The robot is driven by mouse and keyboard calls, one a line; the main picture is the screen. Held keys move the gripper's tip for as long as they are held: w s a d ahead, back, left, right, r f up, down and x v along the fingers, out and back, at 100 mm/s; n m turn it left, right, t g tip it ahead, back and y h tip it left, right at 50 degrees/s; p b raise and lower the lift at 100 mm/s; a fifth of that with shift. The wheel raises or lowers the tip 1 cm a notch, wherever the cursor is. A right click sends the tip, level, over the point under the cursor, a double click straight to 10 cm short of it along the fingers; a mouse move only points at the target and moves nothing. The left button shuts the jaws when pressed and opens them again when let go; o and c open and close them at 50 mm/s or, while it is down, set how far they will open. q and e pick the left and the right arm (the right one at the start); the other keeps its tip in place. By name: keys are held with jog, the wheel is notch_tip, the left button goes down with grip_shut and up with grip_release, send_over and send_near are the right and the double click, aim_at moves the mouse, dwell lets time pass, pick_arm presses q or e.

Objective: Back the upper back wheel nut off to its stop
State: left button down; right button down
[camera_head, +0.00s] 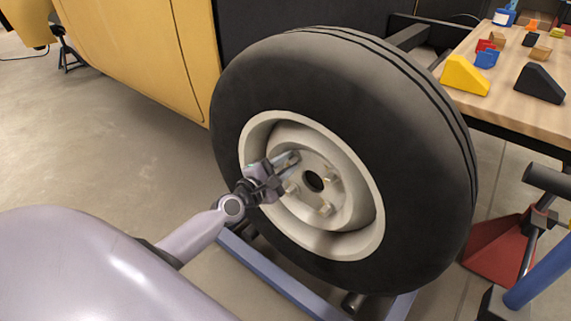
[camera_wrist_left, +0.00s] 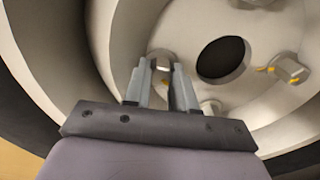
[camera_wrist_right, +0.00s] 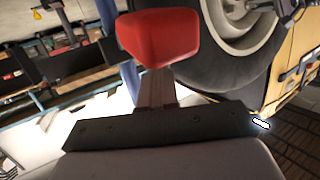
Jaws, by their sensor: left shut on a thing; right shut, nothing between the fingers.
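A large black tyre (camera_head: 420,150) on a cream rim (camera_head: 365,225) fills the middle of the head view. My left gripper (camera_head: 294,158) reaches into the rim from the left and is shut on the upper nut. In the left wrist view, that nut (camera_wrist_left: 160,60) shows between the fingertips, partly hidden by them. Other nuts sit around the dark hub hole (camera_head: 313,181), one to the right (camera_head: 329,178) and one lower (camera_head: 325,209). My right gripper (camera_wrist_right: 156,88) is shut and empty; it shows only in its own wrist view.
A red block-like thing (camera_wrist_right: 158,38) appears just beyond my right fingertips; contact cannot be told. A workbench (camera_head: 500,110) with coloured blocks stands at the right. A red-based stand (camera_head: 500,250) is below it. The yellow body panel (camera_head: 140,45) is behind the wheel.

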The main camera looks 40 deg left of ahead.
pick_arm(q)
jog(key=c, duration=0.9)
grip_release()
jog(key=shift+c, duration=0.2)
jog(key=shift+s, duration=0.1)
jog(key=s, duration=0.7)
jog(key=shift+a, duration=0.25)
pick_arm(e)
jog(key=shift+w+a+f, duration=0.1)
jog(key=shift+a, duration=0.05)
jog(key=shift+r, duration=0.2)
pick_arm(q)
jog(key=shift+s, duration=0.1)
